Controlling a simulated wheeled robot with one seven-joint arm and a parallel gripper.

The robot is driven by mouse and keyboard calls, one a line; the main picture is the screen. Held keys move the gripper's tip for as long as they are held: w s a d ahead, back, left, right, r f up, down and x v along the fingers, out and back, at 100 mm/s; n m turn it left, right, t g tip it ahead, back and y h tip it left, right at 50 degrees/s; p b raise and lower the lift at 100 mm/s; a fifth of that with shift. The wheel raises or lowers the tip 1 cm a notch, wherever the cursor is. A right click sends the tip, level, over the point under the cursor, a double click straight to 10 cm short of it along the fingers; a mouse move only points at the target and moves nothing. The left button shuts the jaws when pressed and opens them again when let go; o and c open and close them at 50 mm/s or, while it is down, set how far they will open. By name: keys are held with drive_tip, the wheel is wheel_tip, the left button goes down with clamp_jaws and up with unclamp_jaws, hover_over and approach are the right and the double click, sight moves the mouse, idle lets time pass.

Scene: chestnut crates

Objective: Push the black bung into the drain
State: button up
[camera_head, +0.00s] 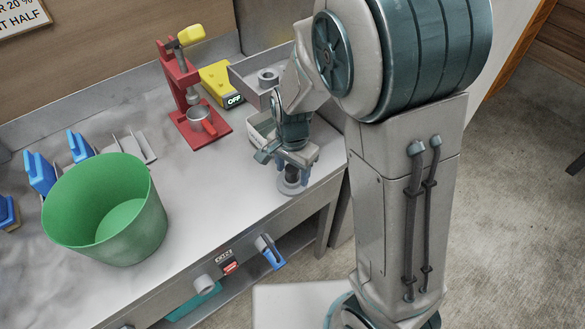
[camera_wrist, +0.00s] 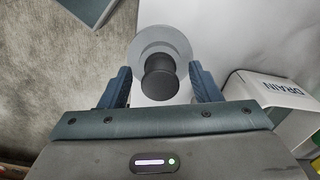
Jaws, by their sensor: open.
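The black bung (camera_wrist: 160,82) stands between my open fingers in the wrist view, with a gap on each side. Its far end meets a round grey collar (camera_wrist: 184,42) near the bench's front edge; I cannot tell how deep it sits. In the head view the collar (camera_head: 291,189) and dark bung (camera_head: 291,176) show just below my gripper (camera_head: 290,165), partly hidden by it. My gripper also shows in the wrist view (camera_wrist: 160,84). A white box marked DRAIN (camera_wrist: 285,92) is at the right there.
A grey tray (camera_head: 245,82) with a grey ring (camera_head: 268,76) is behind my arm. A red press (camera_head: 181,95), yellow scale (camera_head: 220,80) and green bucket (camera_head: 110,210) stand to the left. A blue-handled valve (camera_head: 269,250) is on the bench front. Bench between bucket and gripper is clear.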

sight(293, 168)
clamp_jaws()
drive_tip(key=shift+r+p, duration=0.6)
drive_tip(key=shift+r, duration=0.05)
idle(0.4)
drive_tip(key=c, duration=0.7)
unclamp_jaws()
clamp_jaws()
drive_tip(key=shift+r+p, duration=1.8)
drive_tip(key=shift+r, duration=0.2)
